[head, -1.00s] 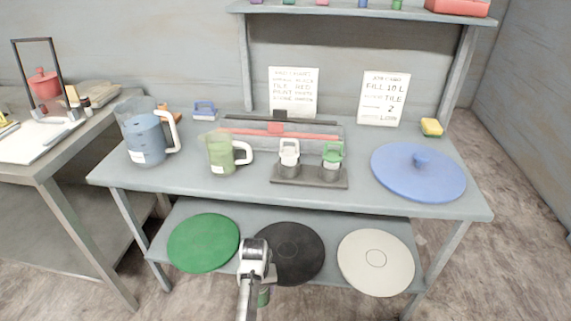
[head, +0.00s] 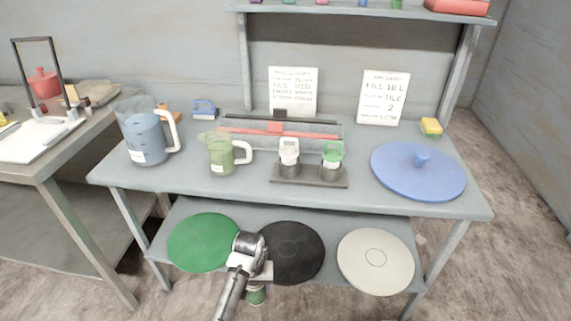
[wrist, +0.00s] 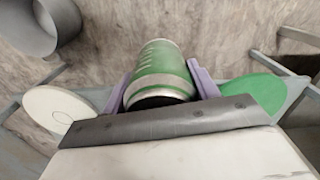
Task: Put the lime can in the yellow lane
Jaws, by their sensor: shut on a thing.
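A green can with pale bands (wrist: 160,72) is between the two purple fingers of my gripper (wrist: 162,80) in the wrist view. The fingers press on its two sides. It looks like the lime can, though I cannot read its label. In the head view the can (head: 256,295) shows below my gripper (head: 258,283), in front of the bench's lower shelf and low in the picture. My arm hides part of it. I see no yellow lane in either view.
A grey bench (head: 220,186) holds a blue jug (head: 146,140), a green jug (head: 220,155), a dark two-cup stand (head: 309,176) and a blue lid (head: 418,172). Its lower shelf holds green (head: 202,242), black (head: 295,253) and white (head: 375,262) discs. Bare floor lies in front.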

